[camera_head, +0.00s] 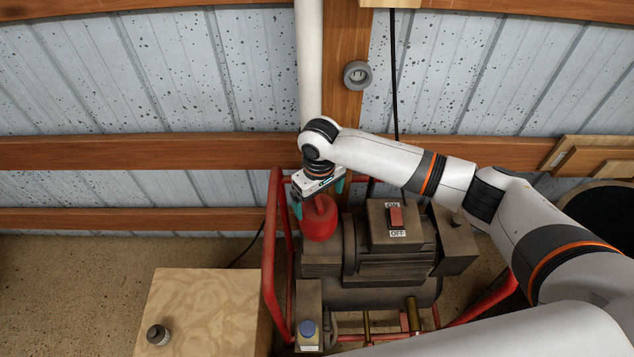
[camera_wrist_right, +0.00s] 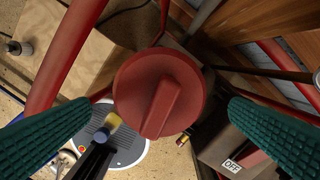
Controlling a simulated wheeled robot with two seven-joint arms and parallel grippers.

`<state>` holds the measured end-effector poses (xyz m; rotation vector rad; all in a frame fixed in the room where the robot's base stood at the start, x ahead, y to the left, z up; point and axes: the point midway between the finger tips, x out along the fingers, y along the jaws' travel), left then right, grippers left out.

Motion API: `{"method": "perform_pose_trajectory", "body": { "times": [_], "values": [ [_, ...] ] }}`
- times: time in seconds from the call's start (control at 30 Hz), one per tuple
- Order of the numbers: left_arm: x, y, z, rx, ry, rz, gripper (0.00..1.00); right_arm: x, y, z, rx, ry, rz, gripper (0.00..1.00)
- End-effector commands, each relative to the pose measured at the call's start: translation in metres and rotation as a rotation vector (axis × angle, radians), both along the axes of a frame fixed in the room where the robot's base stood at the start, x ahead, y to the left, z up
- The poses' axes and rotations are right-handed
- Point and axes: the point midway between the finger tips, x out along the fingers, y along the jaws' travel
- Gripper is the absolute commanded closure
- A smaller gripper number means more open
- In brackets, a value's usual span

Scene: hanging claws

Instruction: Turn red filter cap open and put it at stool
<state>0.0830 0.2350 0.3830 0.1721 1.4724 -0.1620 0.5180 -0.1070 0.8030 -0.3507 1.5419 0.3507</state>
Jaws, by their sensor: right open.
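The red filter cap (camera_head: 320,220) sits on the compressor, left of its motor. In the right wrist view the cap (camera_wrist_right: 160,92) is a round disc with a raised grip bar across it. My right gripper (camera_head: 318,197) is right above the cap in the head view. Its two green fingers are spread wide, one to each side of the cap, with gaps showing in the right wrist view. The plywood stool (camera_head: 205,300) stands left of the compressor and also shows in the right wrist view (camera_wrist_right: 85,50). My left gripper is not in view.
The compressor (camera_head: 395,265) has a red tube frame (camera_head: 270,250) between cap and stool. An ON/OFF switch (camera_head: 396,217) is on the motor. A small dark-topped item (camera_head: 158,335) stands on the stool's front left; the rest of its top is clear. A wooden rail wall is behind.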

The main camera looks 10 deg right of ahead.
Motion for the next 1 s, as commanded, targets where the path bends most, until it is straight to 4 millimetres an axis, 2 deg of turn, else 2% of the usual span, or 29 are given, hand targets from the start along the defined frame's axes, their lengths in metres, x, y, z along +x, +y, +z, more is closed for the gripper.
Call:
{"method": "perform_pose_trajectory", "body": {
  "times": [0.1,0.3,0.5,0.77,1.0],
  "values": [
    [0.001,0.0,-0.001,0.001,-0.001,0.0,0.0,0.0,0.0,-0.024,-0.001,0.003,0.0,0.0],
    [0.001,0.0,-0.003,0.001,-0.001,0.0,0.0,0.0,0.0,-0.051,0.0,0.001,0.0,0.0],
    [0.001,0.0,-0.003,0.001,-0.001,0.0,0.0,0.0,0.0,-0.061,0.0,-0.001,0.001,0.0],
    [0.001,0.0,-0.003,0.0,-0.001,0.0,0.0,0.0,0.0,-0.062,0.0,-0.001,0.001,0.0],
    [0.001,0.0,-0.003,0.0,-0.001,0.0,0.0,0.0,0.0,-0.062,0.0,-0.001,0.001,0.39]
  ]
}}
